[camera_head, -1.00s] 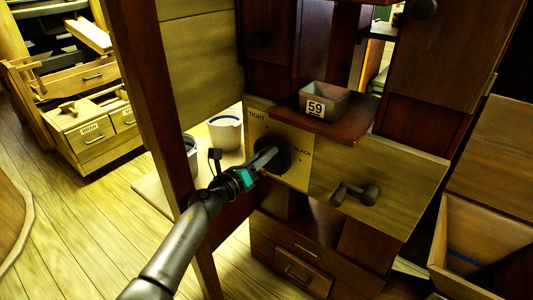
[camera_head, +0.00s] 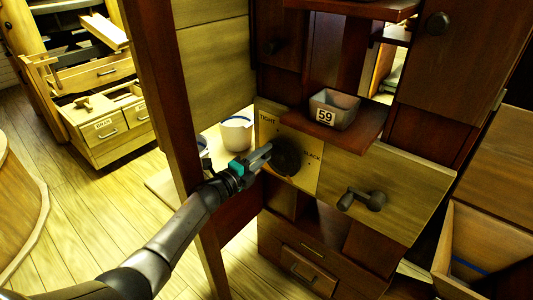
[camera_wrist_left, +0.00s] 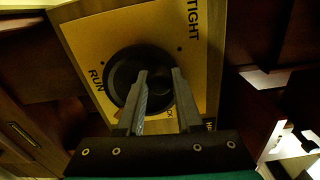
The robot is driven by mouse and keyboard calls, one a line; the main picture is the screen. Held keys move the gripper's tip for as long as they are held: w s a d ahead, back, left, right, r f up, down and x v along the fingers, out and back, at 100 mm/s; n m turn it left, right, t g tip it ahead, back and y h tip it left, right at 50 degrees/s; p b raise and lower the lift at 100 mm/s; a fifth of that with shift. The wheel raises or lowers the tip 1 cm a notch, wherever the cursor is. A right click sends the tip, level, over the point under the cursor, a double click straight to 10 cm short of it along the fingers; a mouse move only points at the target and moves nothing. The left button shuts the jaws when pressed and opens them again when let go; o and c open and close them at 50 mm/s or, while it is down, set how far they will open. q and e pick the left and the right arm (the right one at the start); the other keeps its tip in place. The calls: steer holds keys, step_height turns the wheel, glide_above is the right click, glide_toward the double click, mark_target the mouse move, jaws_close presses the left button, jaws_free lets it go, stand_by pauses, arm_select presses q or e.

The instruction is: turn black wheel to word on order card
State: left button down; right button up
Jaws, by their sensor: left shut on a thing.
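The black wheel (camera_head: 288,158) is mounted on a pale plate (camera_head: 310,178) on the front of the wooden mill cabinet. In the head view the plate reads TIGHT at upper left and SLACK at right. In the left wrist view, RUN also shows beside the wheel (camera_wrist_left: 117,75), and other lettering is partly hidden by the fingers. My left gripper (camera_head: 267,151) is at the wheel's left side, its fingers (camera_wrist_left: 160,73) shut on part of the wheel. The exact part held is dark and hard to make out. I see no order card. My right gripper is out of view.
A grey tray labelled 59 (camera_head: 345,104) sits on a red-brown shelf (camera_head: 345,135) above the plate. A dark crank handle (camera_head: 364,199) juts out at right.

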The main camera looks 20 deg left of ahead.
arm_select(q)
steer(key=f+n, duration=0.1)
steer(key=n, duration=0.2)
steer(key=a+f+n, duration=0.1)
steer(key=n, duration=0.2)
steer(key=f+n, duration=0.1)
steer(key=n, duration=0.2)
steer(key=shift+w+a+f+n, duration=0.1)
steer(key=shift+w+a+n, duration=0.2)
steer(key=shift+n, duration=0.1)
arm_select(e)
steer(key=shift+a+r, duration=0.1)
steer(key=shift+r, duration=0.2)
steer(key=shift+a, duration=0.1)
